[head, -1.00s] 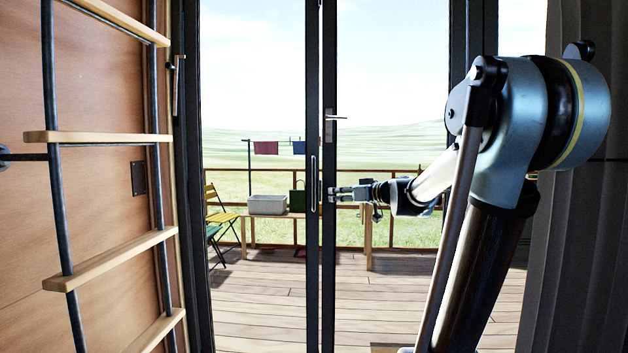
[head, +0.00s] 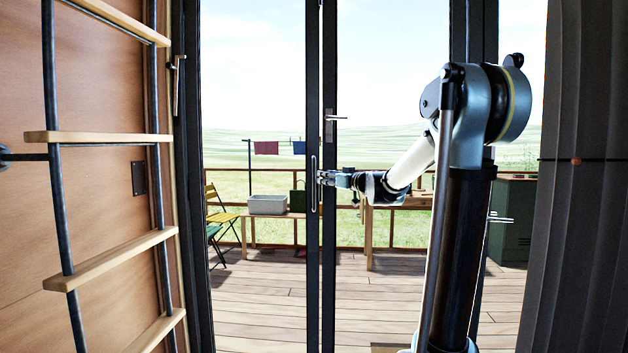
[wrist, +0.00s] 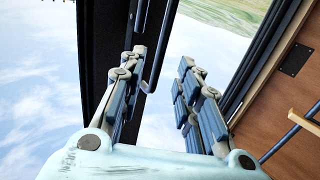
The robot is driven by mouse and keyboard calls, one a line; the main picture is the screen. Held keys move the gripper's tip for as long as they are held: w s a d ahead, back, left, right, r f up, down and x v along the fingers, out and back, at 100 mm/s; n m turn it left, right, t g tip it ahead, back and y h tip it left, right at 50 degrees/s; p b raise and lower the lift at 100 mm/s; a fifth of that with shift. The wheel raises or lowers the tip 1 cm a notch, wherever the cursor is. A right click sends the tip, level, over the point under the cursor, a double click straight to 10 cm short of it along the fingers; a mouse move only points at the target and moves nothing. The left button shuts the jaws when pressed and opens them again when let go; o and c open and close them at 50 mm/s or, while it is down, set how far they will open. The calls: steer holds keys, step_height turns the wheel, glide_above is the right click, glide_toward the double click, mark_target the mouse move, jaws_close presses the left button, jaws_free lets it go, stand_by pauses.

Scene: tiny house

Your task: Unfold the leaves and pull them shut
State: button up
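The glass leaves have dark frames. Two dark stiles stand side by side mid-view, one of the left leaf (head: 313,90) and one of the right leaf (head: 329,70). A slim vertical pull handle (head: 314,190) is on the left stile, and a lever handle (head: 334,118) is higher on the right one. My gripper (head: 322,178) is at the height of the pull handle, just right of it. In the wrist view my gripper (wrist: 162,58) is open, and a dark handle bar (wrist: 158,45) shows between the fingers, nearer the left finger. Whether it touches is unclear.
A wooden ladder (head: 100,137) stands at the left by a wooden panel. A grey curtain (head: 580,220) hangs at the right. Beyond the glass are a deck (head: 270,300), a railing, a yellow chair (head: 216,205), a bench with a grey bin (head: 267,205) and a green cabinet (head: 512,220).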

steer(key=x, duration=0.8)
steer(key=shift+w, duration=0.15)
steer(key=shift+a, duration=0.15)
steer(key=shift+c, duration=0.2)
jaws_close()
